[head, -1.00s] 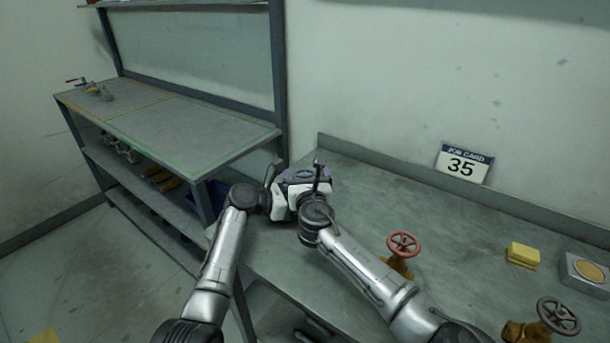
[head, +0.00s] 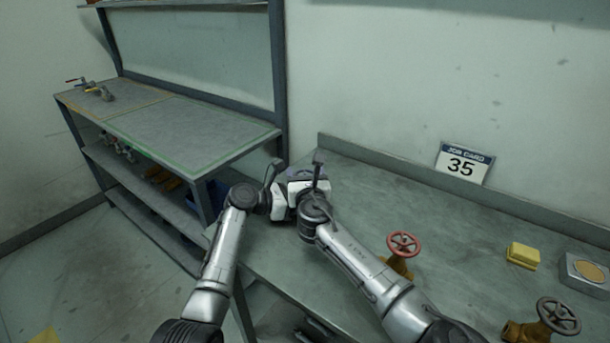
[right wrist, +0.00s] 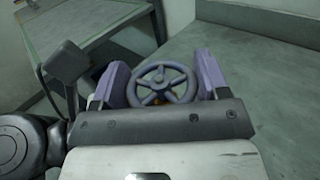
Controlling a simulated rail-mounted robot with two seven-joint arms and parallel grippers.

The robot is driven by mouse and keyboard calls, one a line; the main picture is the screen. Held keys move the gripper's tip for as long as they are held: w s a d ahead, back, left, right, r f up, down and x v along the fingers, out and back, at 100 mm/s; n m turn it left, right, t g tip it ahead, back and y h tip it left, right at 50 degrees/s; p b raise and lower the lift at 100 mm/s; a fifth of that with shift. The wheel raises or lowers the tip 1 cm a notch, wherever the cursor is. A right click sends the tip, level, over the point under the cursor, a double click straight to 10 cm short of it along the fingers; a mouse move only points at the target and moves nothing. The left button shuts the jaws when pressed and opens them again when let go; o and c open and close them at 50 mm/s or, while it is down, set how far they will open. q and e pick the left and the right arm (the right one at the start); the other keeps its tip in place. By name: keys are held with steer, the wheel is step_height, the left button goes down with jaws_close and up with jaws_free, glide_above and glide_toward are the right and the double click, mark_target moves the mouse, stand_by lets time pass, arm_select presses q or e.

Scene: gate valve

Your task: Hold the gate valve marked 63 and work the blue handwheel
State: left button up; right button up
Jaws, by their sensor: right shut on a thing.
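A blue-violet handwheel (right wrist: 162,85) shows in the right wrist view, between the two purple fingers of my right gripper (right wrist: 165,78). The right gripper is shut on this wheel. A small yellowish bit shows below the wheel; the rest of the valve is hidden, and no mark 63 can be read. In the head view my right gripper (head: 306,180) and left gripper (head: 279,207) meet close together over the left end of the bench. The left gripper's fingers are hidden there, so its grip cannot be seen.
On the bench (head: 440,225) are a red-wheeled valve (head: 403,246), a dark-wheeled valve (head: 558,316), a yellow block (head: 522,256) and a grey box with a tan disc (head: 586,270). A job card reading 35 (head: 464,164) leans at the back. A shelf unit (head: 185,125) stands left.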

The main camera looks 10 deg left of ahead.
steer(key=c, duration=0.3)
steer(key=shift+m+t+h, duration=0.3)
steer(key=shift+m+h, duration=0.4)
steer(key=shift+h, duration=0.4)
steer(key=o, duration=0.9)
steer(key=shift+s, duration=0.15)
steer(key=shift+v, duration=3.6)
steer(key=shift+d, duration=0.1)
